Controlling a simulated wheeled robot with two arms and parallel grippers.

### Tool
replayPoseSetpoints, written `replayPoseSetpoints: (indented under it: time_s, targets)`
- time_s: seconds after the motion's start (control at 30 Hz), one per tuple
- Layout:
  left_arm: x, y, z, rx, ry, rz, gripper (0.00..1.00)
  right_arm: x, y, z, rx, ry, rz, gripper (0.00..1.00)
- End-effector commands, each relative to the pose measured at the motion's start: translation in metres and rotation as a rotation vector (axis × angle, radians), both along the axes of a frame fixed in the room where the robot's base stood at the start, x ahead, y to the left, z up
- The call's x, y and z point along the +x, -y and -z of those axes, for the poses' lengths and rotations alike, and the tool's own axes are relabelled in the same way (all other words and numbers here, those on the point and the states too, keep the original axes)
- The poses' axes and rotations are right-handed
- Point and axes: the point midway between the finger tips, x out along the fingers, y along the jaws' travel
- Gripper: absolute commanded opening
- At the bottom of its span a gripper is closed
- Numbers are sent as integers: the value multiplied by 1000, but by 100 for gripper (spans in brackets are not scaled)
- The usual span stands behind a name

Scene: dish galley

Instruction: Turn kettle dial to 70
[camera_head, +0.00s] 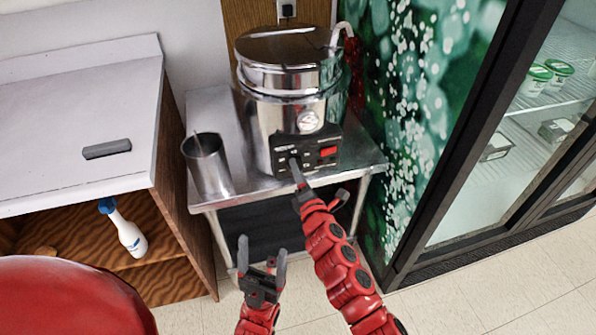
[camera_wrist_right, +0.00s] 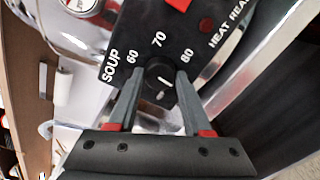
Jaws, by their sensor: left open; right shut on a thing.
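The steel kettle (camera_head: 290,100) stands on a metal side table, with a black control panel (camera_head: 325,150) on its front. In the right wrist view, the black dial (camera_wrist_right: 158,72) sits below the printed 60, 70 and 80. White marks show on the dial, but which number it points to is unclear. My right gripper (camera_head: 297,172) reaches the panel; in its wrist view its fingers (camera_wrist_right: 158,84) are shut on the dial, one on each side. My left gripper (camera_head: 262,266) is open and empty, in front of the table and lower than the panel.
A steel cup (camera_head: 207,165) with a utensil stands left of the kettle on the metal table (camera_head: 232,195). A white counter (camera_head: 60,120) is at left, with a spray bottle (camera_head: 128,235) on the shelf below. A glass-door fridge (camera_head: 480,150) is at right.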

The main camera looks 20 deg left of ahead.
Motion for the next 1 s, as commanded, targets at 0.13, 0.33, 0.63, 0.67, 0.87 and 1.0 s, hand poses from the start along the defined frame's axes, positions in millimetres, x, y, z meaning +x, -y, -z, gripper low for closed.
replayPoseSetpoints:
  time_s: [0.13,0.33,0.63,0.67,0.87,1.0]
  targets:
    - [0,0,-3,0,0,0,75,1,1,-1,116,-78,2,0]
    - [0,0,-6,0,0,0,75,1,1,-1,274,-184,2,0]
    - [0,0,-11,0,0,0,75,1,1,-1,509,-345,4,0]
    - [0,0,-12,0,0,0,75,1,1,-1,532,-361,4,0]
    - [0,0,-16,0,0,0,75,1,1,-1,692,-468,5,0]
    - [0,0,-19,0,0,0,75,1,1,-1,802,-541,4,0]
